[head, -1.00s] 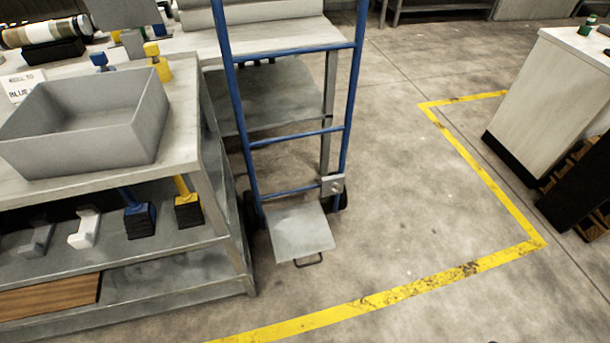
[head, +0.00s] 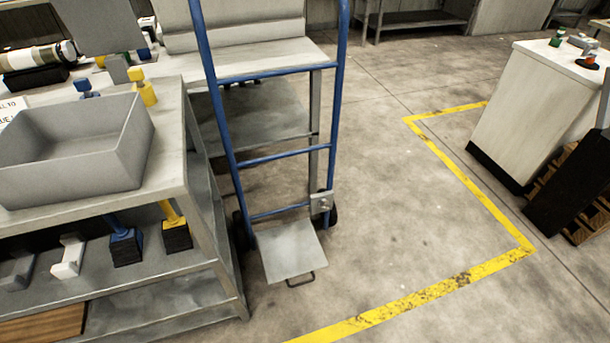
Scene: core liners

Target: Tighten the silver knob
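A blue hand truck (head: 283,157) stands upright on the concrete floor, beside the workbench. A small silver knob (head: 324,205) shows on a grey plate at the lower right of its frame, just above the right wheel. It is too small to tell whether it is loose or tight. The hand truck's grey toe plate (head: 290,250) lies low in front, with a dark handle loop at its front edge. My gripper is not in view.
A grey workbench (head: 180,160) with an open grey bin (head: 75,150) stands at the left. Its lower shelf holds several blocks. A white cabinet (head: 530,110) stands at the right.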

